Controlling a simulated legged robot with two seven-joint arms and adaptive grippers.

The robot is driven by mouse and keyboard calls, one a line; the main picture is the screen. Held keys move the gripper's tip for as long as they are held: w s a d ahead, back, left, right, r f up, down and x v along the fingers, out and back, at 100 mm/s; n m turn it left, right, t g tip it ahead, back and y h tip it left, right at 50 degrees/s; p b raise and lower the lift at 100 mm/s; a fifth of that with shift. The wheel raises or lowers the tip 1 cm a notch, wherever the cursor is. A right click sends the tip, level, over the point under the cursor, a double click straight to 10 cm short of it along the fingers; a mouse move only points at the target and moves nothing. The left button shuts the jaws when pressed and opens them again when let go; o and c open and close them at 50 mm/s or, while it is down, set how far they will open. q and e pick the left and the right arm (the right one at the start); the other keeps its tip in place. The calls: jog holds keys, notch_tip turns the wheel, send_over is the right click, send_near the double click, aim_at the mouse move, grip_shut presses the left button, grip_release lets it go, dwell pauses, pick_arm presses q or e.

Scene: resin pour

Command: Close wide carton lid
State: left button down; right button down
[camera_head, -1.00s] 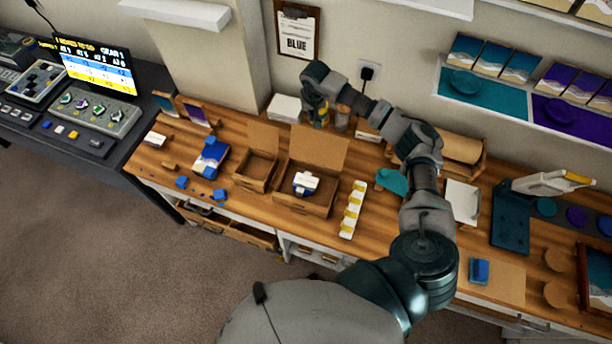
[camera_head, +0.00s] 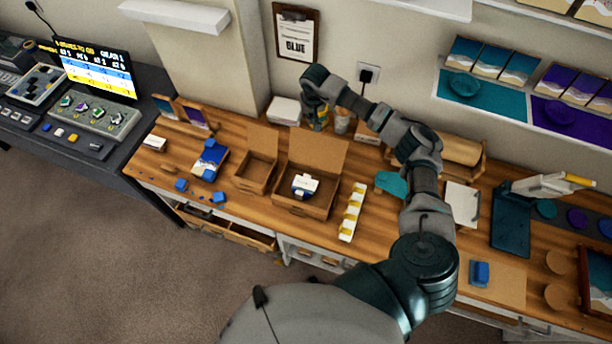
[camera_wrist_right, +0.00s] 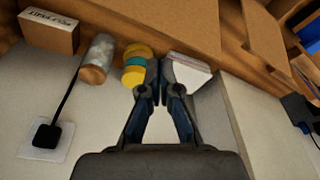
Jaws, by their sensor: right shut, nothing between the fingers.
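The wide carton (camera_head: 325,206) stands open on the wooden bench, its lid (camera_head: 318,153) raised and leaning back towards the wall. A white and dark blue item (camera_head: 305,186) sits inside it. My right gripper (camera_head: 318,112) is behind the raised lid, close to the wall, with fingers partly hidden in the head view. In the right wrist view its fingertips (camera_wrist_right: 161,72) are together and empty. Brown cardboard panels (camera_wrist_right: 252,32) show beyond them; I cannot tell which carton each belongs to. My left gripper is not in view.
A smaller open carton (camera_head: 252,178) stands left of the wide one, and a white strip with yellow pieces (camera_head: 352,212) lies to its right. A white stack (camera_wrist_right: 188,76), yellow-and-teal rolls (camera_wrist_right: 134,66) and a grey cylinder (camera_wrist_right: 98,58) are near the right fingers.

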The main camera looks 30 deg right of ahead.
jog(key=shift+d+f, duration=0.1)
jog(key=shift+f, duration=0.05)
notch_tip(320, 180, down, 6)
jog(key=b, duration=0.4)
jog(key=shift+f+b, duration=0.15)
jog(key=shift+b, duration=0.25)
dwell(0.3)
